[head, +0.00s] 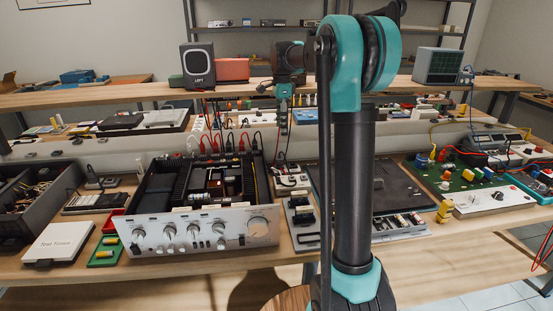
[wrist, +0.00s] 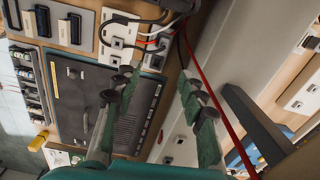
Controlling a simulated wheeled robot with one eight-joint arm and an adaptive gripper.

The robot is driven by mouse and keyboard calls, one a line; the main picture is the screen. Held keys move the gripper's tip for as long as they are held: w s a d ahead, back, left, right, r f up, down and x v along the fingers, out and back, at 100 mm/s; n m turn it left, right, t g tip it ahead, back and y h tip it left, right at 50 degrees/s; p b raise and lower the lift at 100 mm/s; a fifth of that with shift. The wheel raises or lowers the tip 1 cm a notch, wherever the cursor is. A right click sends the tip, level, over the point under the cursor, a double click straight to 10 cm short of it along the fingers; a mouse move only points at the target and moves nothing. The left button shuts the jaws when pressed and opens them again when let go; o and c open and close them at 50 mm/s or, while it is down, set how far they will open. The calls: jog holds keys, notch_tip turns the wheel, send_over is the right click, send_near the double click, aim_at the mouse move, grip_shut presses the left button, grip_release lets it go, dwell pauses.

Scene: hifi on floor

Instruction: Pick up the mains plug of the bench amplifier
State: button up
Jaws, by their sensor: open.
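The bench amplifier (head: 205,228) stands open-topped on the bench in the head view, left of my arm, its silver knobbed front facing me. My gripper (head: 284,115) hangs over the back of the bench, right of and behind the amplifier. In the wrist view its green fingers (wrist: 156,82) are apart with nothing between them. White socket blocks (wrist: 118,36) with black, white and red cords show beyond the fingertips. A dark plug-like end (wrist: 158,62) sits at the right block. I cannot tell which plug belongs to the amplifier.
A grey bin (head: 40,195) and a white box (head: 60,243) stand at left. A green circuit board (head: 465,178) lies at right. A raised shelf (head: 130,96) runs behind the bench.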

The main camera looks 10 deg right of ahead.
jog(key=w, duration=0.1)
send_near(280, 158)
jog(key=shift+m, duration=0.4)
jog(key=f, duration=0.2)
jog(key=w+f, duration=0.1)
jog(key=f, duration=0.2)
jog(key=shift+a+f, duration=0.1)
jog(key=shift+s+f, duration=0.2)
jog(key=shift+f, duration=1.15)
jog(key=shift+s+f, duration=0.15)
jog(key=shift+f, duration=1.2)
grip_shut()
